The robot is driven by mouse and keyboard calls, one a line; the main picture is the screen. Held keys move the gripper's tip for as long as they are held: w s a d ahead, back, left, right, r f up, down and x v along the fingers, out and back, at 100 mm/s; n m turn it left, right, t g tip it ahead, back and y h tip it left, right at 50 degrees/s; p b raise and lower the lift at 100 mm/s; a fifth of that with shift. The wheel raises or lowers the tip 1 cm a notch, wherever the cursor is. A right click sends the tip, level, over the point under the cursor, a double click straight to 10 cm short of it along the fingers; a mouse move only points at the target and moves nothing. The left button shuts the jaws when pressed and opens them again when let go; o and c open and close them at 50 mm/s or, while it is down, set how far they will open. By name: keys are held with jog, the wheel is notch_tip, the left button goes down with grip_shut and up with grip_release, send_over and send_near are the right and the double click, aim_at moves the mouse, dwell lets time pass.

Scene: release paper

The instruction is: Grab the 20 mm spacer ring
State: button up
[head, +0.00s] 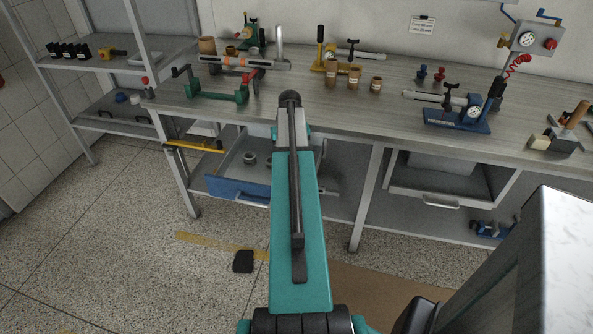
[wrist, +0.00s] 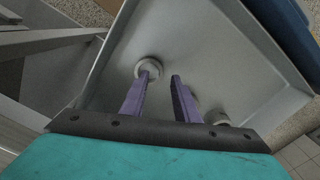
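An open drawer with a blue front (head: 237,188) holds several grey rings; its grey floor (wrist: 235,55) fills much of the wrist view. One pale ring (wrist: 141,66) lies at the tip of my left finger, which partly covers it; I cannot tell if they touch. A second ring (wrist: 217,118) lies to the right near the drawer wall, partly hidden by my gripper's mount. Another shape is mostly hidden behind the right finger. My gripper (wrist: 163,72) has its two purple fingers apart with nothing between them. A ring also shows in the head view (head: 249,159). No size marking is readable.
The metal workbench (head: 330,105) overhangs the drawer. On it stand a green clamp stand (head: 218,95), brown cylinders (head: 354,77) and a blue gauge fixture (head: 460,115). The drawer walls surround the fingers.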

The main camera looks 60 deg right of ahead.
jog(key=shift+f, duration=1.65)
grip_shut()
